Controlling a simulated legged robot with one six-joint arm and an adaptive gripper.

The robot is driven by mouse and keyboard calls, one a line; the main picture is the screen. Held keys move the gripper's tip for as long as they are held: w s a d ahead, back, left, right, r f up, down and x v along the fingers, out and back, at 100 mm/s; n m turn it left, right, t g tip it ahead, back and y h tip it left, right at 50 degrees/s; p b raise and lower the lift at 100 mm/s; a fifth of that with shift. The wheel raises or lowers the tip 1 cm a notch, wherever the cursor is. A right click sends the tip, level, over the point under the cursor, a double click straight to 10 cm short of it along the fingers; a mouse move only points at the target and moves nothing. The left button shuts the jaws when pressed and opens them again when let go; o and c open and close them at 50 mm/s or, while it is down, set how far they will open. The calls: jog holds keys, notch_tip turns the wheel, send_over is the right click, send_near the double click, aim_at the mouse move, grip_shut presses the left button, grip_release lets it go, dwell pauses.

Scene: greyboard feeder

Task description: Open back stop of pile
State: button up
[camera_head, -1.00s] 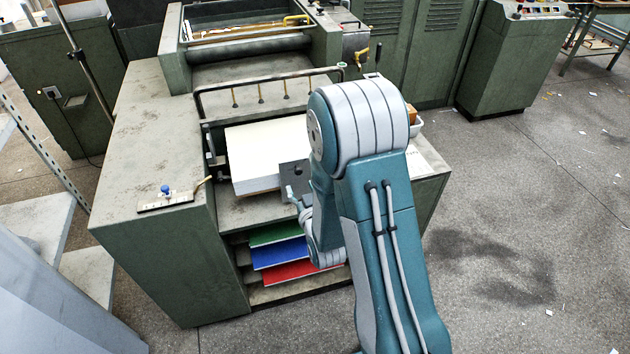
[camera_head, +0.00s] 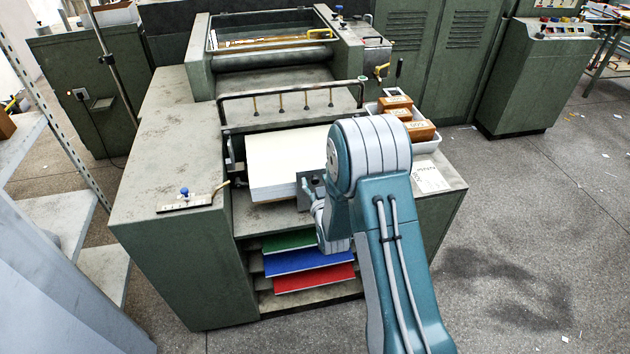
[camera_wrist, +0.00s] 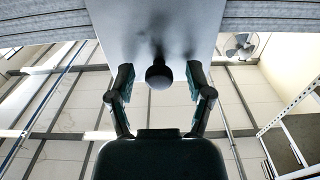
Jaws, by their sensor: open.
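The white pile (camera_head: 285,160) lies on the feeder. The back stop, a small grey plate (camera_head: 308,185), stands against the near side of the pile at its right. In the wrist view the plate (camera_wrist: 135,30) fills the top middle, with a round dark knob (camera_wrist: 158,76) on it. My gripper (camera_wrist: 159,85) is open, with one finger on each side of the knob and visible gaps to both. In the head view my gripper (camera_head: 314,200) is at the plate, mostly hidden by my arm.
Green, blue and red boards (camera_head: 308,261) lie on shelves below the pile. A bar with hanging brass parts (camera_head: 290,92) spans above it. A white tray with brown boxes (camera_head: 420,131) stands at right. A blue-knobbed panel (camera_head: 185,203) lies on the left top.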

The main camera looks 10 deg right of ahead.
jog(key=shift+w, duration=0.15)
grip_shut()
